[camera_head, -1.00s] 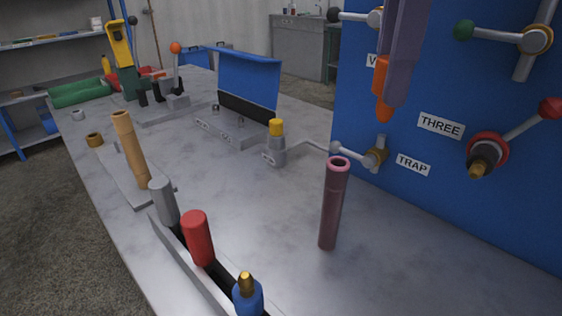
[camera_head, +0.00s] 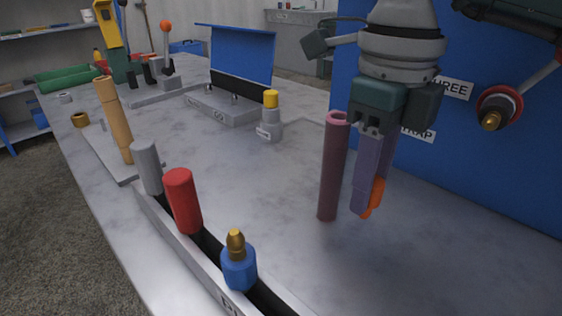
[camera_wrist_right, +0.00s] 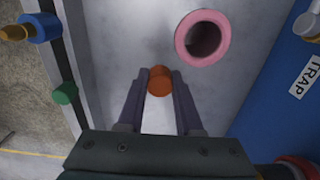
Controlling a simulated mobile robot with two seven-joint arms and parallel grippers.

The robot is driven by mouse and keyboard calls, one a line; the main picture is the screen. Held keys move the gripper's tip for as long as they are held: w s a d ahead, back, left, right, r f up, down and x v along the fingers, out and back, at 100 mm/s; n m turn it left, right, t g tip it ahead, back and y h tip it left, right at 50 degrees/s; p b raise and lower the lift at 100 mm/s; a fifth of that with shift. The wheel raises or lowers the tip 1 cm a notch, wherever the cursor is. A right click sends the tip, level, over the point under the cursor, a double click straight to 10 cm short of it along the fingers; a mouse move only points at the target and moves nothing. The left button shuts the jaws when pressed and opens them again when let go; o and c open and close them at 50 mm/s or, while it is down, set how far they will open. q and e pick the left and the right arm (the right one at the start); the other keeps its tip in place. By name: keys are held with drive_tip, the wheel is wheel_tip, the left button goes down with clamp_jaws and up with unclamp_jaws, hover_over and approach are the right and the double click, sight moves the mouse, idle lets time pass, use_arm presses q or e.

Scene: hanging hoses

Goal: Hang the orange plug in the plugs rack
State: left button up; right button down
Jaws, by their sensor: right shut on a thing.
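My right gripper (camera_head: 369,196) is shut on the orange plug (camera_head: 375,196) and holds it pointing down, low over the bench, just right of a mauve tube. The fingers hide much of the plug. In the right wrist view, the plug's round orange end (camera_wrist_right: 159,82) shows between the fingertips (camera_wrist_right: 159,76). The plugs rack (camera_head: 186,250) is a grey rail with a dark slot along the bench's near left edge. It holds a grey plug (camera_head: 148,167), a red plug (camera_head: 183,202) and a blue plug with a brass tip (camera_head: 239,262). My left gripper is not in view.
The upright mauve tube (camera_head: 333,168) stands between my gripper and the rack; its pink rim (camera_wrist_right: 203,37) is close in the wrist view. A blue panel (camera_head: 480,180) rises behind on the right. A yellow-capped grey fitting (camera_head: 270,118) stands farther back. The bench's middle is clear.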

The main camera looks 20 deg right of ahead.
sight(362, 217)
drive_tip(key=shift+f+b, duration=0.3)
drive_tip(key=shift+f, duration=2.25)
drive_tip(key=shift+f, duration=0.15)
drive_tip(key=c, duration=0.6)
unclamp_jaws()
wheel_tip(362, 217, up, 12)
drive_tip(key=shift+r+p, duration=0.2)
drive_tip(key=shift+p, duration=0.35)
